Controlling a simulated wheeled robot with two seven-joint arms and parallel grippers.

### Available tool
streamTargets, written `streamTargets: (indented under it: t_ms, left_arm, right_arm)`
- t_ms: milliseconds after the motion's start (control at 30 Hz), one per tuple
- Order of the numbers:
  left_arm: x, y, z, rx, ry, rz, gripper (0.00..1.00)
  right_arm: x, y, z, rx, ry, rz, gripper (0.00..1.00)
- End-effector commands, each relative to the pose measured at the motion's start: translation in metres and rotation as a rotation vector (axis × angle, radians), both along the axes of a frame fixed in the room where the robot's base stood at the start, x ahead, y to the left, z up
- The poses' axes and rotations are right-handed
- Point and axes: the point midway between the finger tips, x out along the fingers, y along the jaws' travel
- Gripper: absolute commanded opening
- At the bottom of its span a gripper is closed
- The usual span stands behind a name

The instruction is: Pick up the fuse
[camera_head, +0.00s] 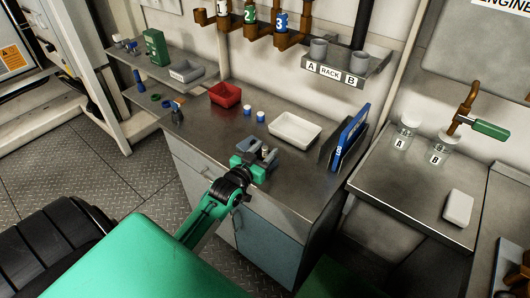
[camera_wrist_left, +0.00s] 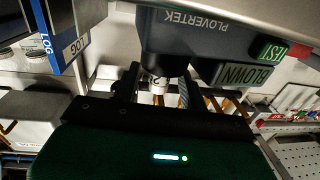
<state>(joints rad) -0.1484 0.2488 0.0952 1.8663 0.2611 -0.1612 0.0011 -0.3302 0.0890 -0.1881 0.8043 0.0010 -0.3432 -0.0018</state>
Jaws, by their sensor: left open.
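My left gripper (camera_head: 258,154) is at the front edge of the steel counter, over a grey tester (camera_head: 272,168). In the left wrist view the open fingers (camera_wrist_left: 160,90) point at the dark tester (camera_wrist_left: 205,45), marked PLOVERTEK, TEST and BLOWN upside down. A small white cylinder (camera_wrist_left: 159,85) with a dark mark shows between the fingers, apparently not clamped. I cannot tell for certain whether it is the fuse. Two small blue-and-white cylinders (camera_head: 254,113) stand on the counter behind the gripper. My right gripper is out of view.
A red bin (camera_head: 225,95) and a white tray (camera_head: 295,130) sit farther back on the counter. A blue binder (camera_head: 351,137) stands at its right end. Pipes and a grey rack (camera_head: 335,66) hang above. The counter left of the gripper is mostly clear.

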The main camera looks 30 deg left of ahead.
Motion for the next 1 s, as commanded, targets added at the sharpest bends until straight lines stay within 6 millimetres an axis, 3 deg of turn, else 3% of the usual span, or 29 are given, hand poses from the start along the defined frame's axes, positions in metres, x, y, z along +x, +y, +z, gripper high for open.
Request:
streamTargets:
  t_ms: [333,567,1000]
  left_arm:
    - [0.007,0.0,0.0,0.0,0.0,0.0,0.43]
    - [0.007,0.0,0.0,-0.001,0.0,0.0,0.0]
    - [0.008,0.0,0.009,-0.001,-0.003,0.0,0.0]
  right_arm:
    - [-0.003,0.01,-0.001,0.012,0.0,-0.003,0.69]
    - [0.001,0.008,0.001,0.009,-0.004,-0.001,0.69]
    - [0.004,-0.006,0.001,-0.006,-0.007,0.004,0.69]
